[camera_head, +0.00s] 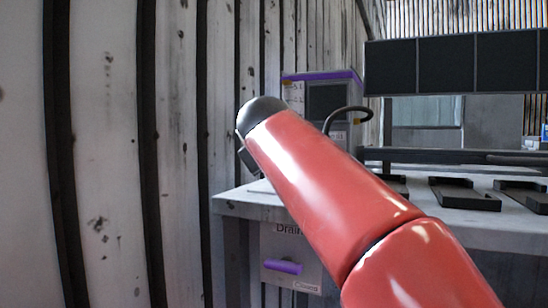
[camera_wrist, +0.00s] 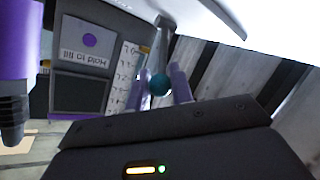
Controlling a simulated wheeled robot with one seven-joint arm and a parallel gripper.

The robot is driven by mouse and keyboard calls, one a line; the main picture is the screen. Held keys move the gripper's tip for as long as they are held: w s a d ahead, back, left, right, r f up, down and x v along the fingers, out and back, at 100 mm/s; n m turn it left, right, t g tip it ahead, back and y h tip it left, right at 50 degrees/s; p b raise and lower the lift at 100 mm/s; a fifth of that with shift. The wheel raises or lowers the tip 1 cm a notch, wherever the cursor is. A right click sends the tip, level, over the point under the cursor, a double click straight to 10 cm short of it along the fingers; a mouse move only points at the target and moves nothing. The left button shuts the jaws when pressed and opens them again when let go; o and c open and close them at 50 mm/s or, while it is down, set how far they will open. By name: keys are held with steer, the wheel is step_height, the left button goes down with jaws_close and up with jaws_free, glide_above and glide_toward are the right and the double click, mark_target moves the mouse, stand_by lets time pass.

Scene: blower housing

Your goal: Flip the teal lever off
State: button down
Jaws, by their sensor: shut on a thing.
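The teal lever's round knob (camera_wrist: 159,84) shows in the wrist view, at the end of a grey stem (camera_wrist: 163,45). My gripper (camera_wrist: 160,86) has one pale purple finger on each side of the knob and is shut on it. The stem meets the grey machine with the purple top edge; this machine (camera_head: 323,77) stands at the back of the bench in the head view. In the head view my red arm hides the lever and the fingers.
A purple cylinder (camera_wrist: 18,40) stands at left. A purple drain handle (camera_head: 283,266) sits below the bench (camera_head: 240,205). A plank wall (camera_head: 105,150) is close at left.

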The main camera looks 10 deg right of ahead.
steer(key=c, duration=1.2)
jaws_free()
steer(key=shift+c, duration=0.2)
steer(key=v, duration=0.8)
